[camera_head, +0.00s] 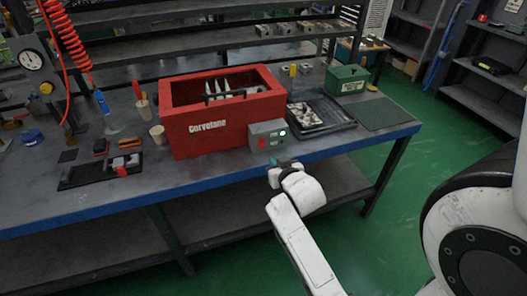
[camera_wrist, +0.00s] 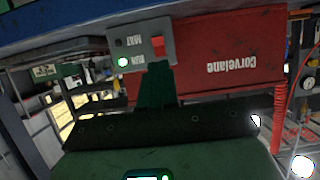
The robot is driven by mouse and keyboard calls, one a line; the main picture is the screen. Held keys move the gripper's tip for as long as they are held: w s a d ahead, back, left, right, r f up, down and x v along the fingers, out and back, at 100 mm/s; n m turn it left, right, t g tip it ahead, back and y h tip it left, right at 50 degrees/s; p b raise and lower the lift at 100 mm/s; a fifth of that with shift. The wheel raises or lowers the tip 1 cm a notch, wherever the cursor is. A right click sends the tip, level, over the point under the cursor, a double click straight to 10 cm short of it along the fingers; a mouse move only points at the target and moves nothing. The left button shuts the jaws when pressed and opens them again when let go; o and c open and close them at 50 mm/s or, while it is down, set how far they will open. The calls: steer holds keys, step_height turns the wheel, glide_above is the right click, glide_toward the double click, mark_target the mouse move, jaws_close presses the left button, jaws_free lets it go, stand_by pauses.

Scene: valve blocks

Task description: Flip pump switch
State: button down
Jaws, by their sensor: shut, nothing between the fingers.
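The grey switch box (camera_head: 267,135) is at the front right corner of the red Corvelane tank (camera_head: 220,122). Its green light (camera_head: 283,133) is lit. In the wrist view, which is upside down, the box (camera_wrist: 140,43) shows a red switch (camera_wrist: 158,46), small white labels and the glowing green light (camera_wrist: 123,62). My gripper (camera_head: 284,165) is just in front of and below the box at the bench edge. In the wrist view its dark green fingers (camera_wrist: 157,85) are together and empty, with tips overlapping the box's edge beside the switch. I cannot tell whether they touch it.
A black tray (camera_head: 322,118) with pale parts and a green box (camera_head: 347,80) stand right of the tank. A cup (camera_head: 158,135) and small tools are on the left. The bench's blue front edge (camera_head: 200,189) runs below the gripper's height. Green floor is open at right.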

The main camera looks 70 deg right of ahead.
mark_target(261, 148)
steer(key=x, duration=1.2)
steer(key=shift+f, duration=0.15)
steer(key=shift+w+f+b, duration=0.1)
steer(key=shift+f+b, duration=0.25)
steer(key=shift+b, duration=0.6)
steer(key=shift+r+p, duration=0.3)
steer(key=shift+r, duration=0.05)
steer(key=shift+d+r, duration=0.1)
steer(key=shift+r+p, duration=0.7)
steer(key=shift+r, duration=0.15)
